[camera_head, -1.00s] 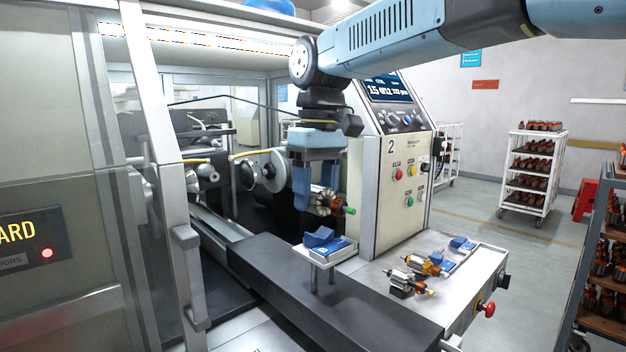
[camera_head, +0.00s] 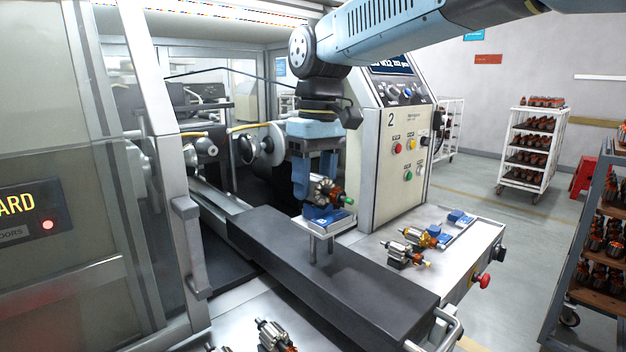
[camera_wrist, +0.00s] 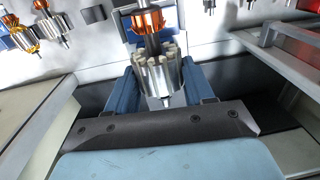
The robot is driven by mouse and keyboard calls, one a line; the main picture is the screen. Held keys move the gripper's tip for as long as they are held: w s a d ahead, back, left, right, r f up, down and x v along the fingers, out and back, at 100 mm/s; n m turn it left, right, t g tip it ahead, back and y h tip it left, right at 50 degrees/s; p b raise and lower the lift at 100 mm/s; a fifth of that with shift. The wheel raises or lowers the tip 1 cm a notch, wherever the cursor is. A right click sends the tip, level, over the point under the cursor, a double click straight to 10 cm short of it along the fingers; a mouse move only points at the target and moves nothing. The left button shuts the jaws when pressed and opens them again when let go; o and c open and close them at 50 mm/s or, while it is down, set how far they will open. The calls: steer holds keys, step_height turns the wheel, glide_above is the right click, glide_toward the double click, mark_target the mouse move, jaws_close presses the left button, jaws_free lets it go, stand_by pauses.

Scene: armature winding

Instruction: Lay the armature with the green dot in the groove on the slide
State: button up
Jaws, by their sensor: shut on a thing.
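My gripper (camera_head: 314,180) is shut on an armature (camera_head: 328,191) with copper windings, a silver core and a green end (camera_head: 349,201). In the wrist view the armature (camera_wrist: 160,72) sits between the two blue fingers (camera_wrist: 122,98). The armature lies roughly level, just over the blue grooved rest (camera_head: 324,222) on the slide (camera_head: 330,275). The fingers and armature hide much of the groove, so I cannot tell whether the armature touches it.
More armatures (camera_head: 274,336) show at the bottom edge. The control cabinet (camera_head: 392,165) stands close right of my gripper; the door frame (camera_head: 160,170) is on the left.

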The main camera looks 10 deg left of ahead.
steer(key=shift+f, duration=0.3)
steer(key=o, duration=1.3)
steer(key=shift+o, duration=0.2)
step_height(320, 180, up, 14)
steer(key=shift+w+d+f, duration=0.2)
steer(key=shift+w+d, duration=0.1)
steer(key=shift+w, duration=0.1)
steer(key=s+d+f+m+t, duration=0.2)
steer(key=d+f+m, duration=0.15)
steer(key=d, duration=0.55)
steer(key=s+d+f+m+t, duration=0.1)
steer(key=d+f+m, duration=0.1)
steer(key=d+f, duration=0.5)
steer(key=s+d+f+m+t, duration=0.1)
steer(key=s+d+f+m, duration=0.1)
steer(key=s+d+f, duration=0.2)
steer(key=s+d+f+m+t, duration=0.2)
steer(key=s+d+f, duration=0.2)
steer(key=d, duration=0.5)
step_height(320, 180, down, 2)
steer(key=shift+s+d+f+h, duration=0.1)
steer(key=shift+s+d+h, duration=0.2)
steer(key=shift+s+d, duration=0.1)
